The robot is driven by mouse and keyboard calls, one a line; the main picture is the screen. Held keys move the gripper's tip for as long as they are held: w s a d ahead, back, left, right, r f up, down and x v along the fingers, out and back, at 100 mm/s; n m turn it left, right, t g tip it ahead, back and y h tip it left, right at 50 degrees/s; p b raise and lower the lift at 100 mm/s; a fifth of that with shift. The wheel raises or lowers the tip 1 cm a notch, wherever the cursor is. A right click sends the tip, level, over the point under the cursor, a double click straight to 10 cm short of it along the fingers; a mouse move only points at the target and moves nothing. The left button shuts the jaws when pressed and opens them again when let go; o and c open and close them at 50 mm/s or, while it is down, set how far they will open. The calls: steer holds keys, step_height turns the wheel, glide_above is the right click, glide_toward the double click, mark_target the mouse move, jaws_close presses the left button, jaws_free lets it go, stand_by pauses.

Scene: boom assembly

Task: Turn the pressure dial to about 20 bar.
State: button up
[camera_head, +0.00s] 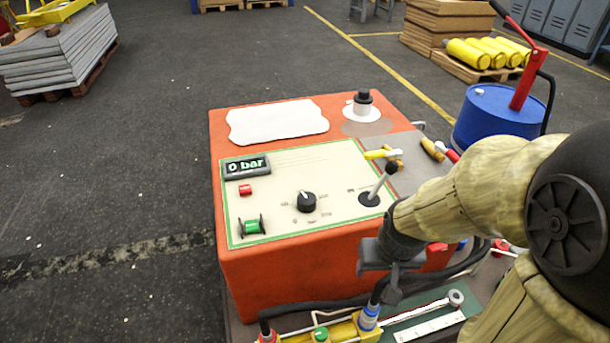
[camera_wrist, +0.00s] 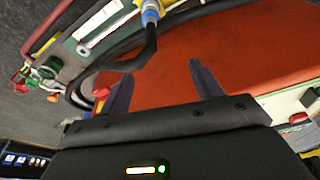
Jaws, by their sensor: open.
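The orange console (camera_head: 290,272) has a cream control panel (camera_head: 275,175) on its top. A black dial (camera_head: 306,202) with a light pointer sits in the middle of the panel, with small markings around it too small to read. The display (camera_head: 247,166) at the panel's upper left reads 0 bar. My gripper (camera_head: 392,290) hangs in front of the console's front right side, below the panel and apart from the dial. In the wrist view, its two dark fingers (camera_wrist: 160,82) are spread with nothing between them, facing the orange side. The dial does not show in the wrist view.
A lever (camera_head: 378,184) stands up right of the dial, near my arm. A red button (camera_head: 245,190) and a green switch (camera_head: 251,226) are on the panel's left. Hoses and a yellow fitting (camera_head: 345,330) lie before the console. A blue drum (camera_head: 497,113) stands behind right.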

steer(key=w+a+r+p, duration=0.1)
steer(key=w+r+p, duration=0.2)
steer(key=r+p, duration=1.8)
steer(key=m+g+p, duration=0.1)
steer(key=m+g, duration=0.2)
steer(key=m, duration=0.2)
glide_above(307, 198)
step_height(307, 198, down, 2)
steer(key=shift+w+a, duration=0.15)
steer(key=shift+f, duration=0.1)
step_height(307, 198, down, 17)
steer(key=shift+f+p, duration=0.1)
steer(key=shift+p, duration=0.55)
steer(key=shift+c, duration=0.5)
